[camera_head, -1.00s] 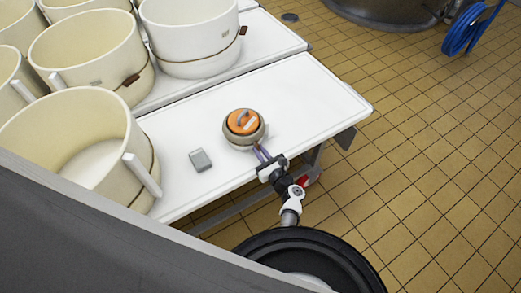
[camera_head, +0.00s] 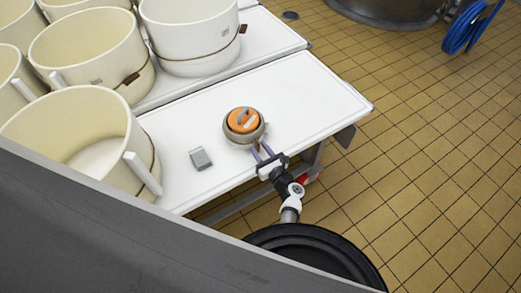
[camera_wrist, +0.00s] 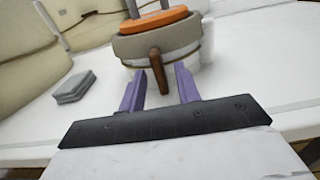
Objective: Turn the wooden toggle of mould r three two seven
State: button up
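A small round mould (camera_head: 231,133) with a grey-beige band and an orange top stands near the front edge of the white table. It also shows in the wrist view (camera_wrist: 127,46). A brown wooden toggle (camera_wrist: 156,66) hangs from its band, facing my gripper, with its lower end angled slightly to the right. My gripper (camera_head: 262,149) reaches in from the front edge. In the wrist view its two purple fingers (camera_wrist: 160,76) are apart, one on each side of the toggle's lower end, with gaps visible. I cannot read a number on the mould.
A small grey block (camera_head: 200,158) lies on the table (camera_head: 310,100) left of the mould. Large cream moulds (camera_head: 75,130) crowd the left and back. The table is clear to the right. A blue hose (camera_head: 465,30) hangs beyond the tiled floor.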

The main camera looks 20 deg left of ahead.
jog(key=b+v, duration=0.1)
jog(key=v, duration=1.2)
jog(key=shift+s+d+b, duration=0.25)
jog(key=shift+d+b, duration=0.05)
jog(key=shift+b, duration=0.1)
